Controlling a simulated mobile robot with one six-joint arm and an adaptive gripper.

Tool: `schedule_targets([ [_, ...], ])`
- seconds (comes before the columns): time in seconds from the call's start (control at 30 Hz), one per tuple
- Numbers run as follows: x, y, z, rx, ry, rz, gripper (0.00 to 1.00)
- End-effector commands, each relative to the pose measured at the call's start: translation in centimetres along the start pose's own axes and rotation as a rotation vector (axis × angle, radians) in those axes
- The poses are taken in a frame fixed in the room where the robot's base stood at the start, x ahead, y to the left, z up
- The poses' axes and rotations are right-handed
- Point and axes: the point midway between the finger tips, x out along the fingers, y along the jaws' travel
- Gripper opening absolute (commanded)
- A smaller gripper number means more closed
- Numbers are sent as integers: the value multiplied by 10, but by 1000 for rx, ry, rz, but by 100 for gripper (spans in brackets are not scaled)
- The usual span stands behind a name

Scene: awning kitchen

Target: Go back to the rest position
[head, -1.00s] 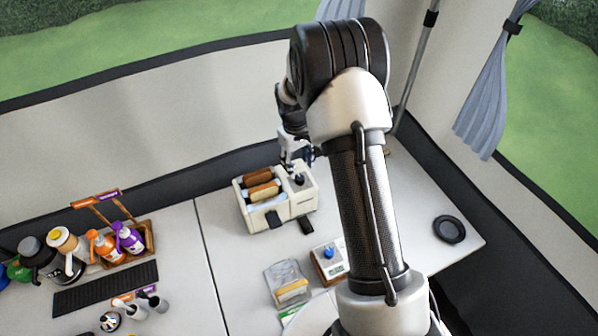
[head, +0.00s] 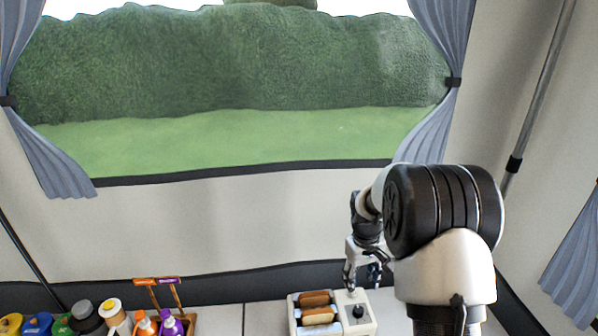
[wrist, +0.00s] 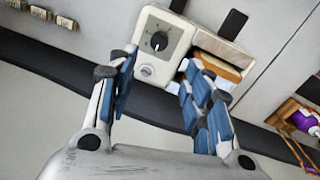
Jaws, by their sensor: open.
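My gripper (head: 362,282) is open and empty. In the head view it hangs close above the control end of a cream toaster (head: 371,325), with my arm on its right. Bread slices (head: 318,317) stick up from the toaster's slots. In the wrist view the two blue-padded fingers of my gripper (wrist: 161,80) are spread apart. The toaster's dial panel (wrist: 160,42) shows beyond and between the fingertips. A slice of bread (wrist: 217,68) shows behind the right finger. The toaster's lower part is cut off in the head view.
A wooden caddy with orange and purple bottles (head: 170,326) stands left of the toaster, with several jars farther left. The tent wall (head: 250,225) rises close behind the counter. A grey pole (head: 540,100) slants at the right.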

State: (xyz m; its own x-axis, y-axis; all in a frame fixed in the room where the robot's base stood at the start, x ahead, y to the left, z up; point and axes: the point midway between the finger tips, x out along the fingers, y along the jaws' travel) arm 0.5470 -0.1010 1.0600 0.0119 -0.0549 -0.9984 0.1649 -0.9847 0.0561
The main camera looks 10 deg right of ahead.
Motion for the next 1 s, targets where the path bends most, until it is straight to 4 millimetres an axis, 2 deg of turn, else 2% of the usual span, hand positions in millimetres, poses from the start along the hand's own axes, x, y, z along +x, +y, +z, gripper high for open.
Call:
schedule_targets([
  [0.13, -40, -11, 11, 14, 39, 9, 46],
  [0.23, -80, -25, 31, 32, 81, 15, 46],
  [0.4, -137, -54, 80, 66, 151, 18, 46],
  [0.5, -162, -70, 113, 86, 194, 18, 46],
  [0.7, -187, -102, 185, 123, 280, 10, 46],
  [0.9, -184, -127, 249, 155, 355, -6, 46],
  [1.0, -178, -135, 269, 167, 380, -12, 46],
])
